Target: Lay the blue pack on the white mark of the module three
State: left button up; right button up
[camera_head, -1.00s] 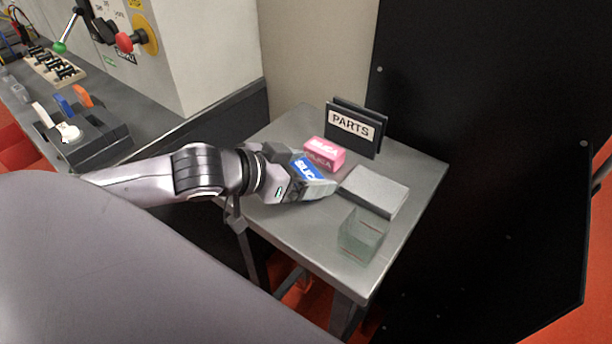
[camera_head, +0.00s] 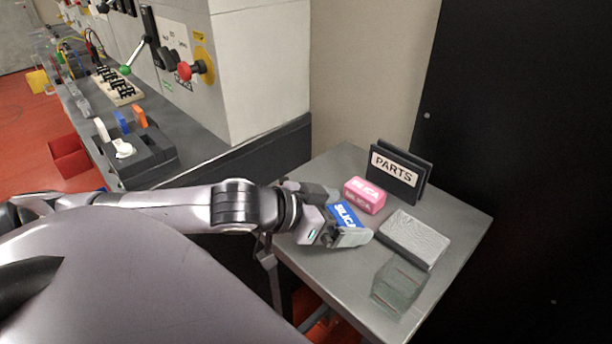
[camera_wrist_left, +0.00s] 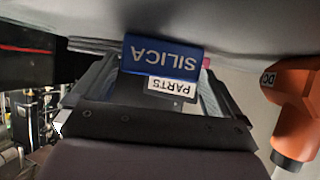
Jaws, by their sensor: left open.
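The blue pack (camera_head: 344,215), lettered SILICA, is on the small grey table beside the pink pack. My left gripper (camera_head: 335,214) is at the blue pack, with its jaws apart and part of the pack showing between them. In the left wrist view the blue pack (camera_wrist_left: 163,57) appears upside down beyond the open fingers. Whether a finger touches it I cannot tell. My right gripper is out of view. I cannot make out module three or its white mark in these frames.
The grey table (camera_head: 462,212) also holds a pink SILICA pack (camera_head: 365,195), a PARTS sign (camera_head: 396,172), a pale grey block (camera_head: 415,238) and a clear box (camera_head: 398,287). A bench (camera_head: 200,147) with switches stands left. A black panel (camera_head: 530,150) rises at right.

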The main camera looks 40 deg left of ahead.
aim_at(344, 216)
pick_arm(q)
jog(key=shift+v, duration=2)
jog(key=shift+s+a+r+p, duration=0.1)
jog(key=shift+s+r+p, duration=0.3)
jog(key=shift+s+p, duration=0.15)
jog(key=p+v, duration=0.3)
jog(key=p, duration=0.1)
jog(key=shift+s+a+r, duration=0.1)
jog(key=shift+s+r, duration=0.2)
jog(key=shift+p+v, duration=0.85)
jog(key=shift+p, duration=0.25)
jog(key=shift+s+a+f, duration=0.1)
jog(key=shift+s, duration=0.05)
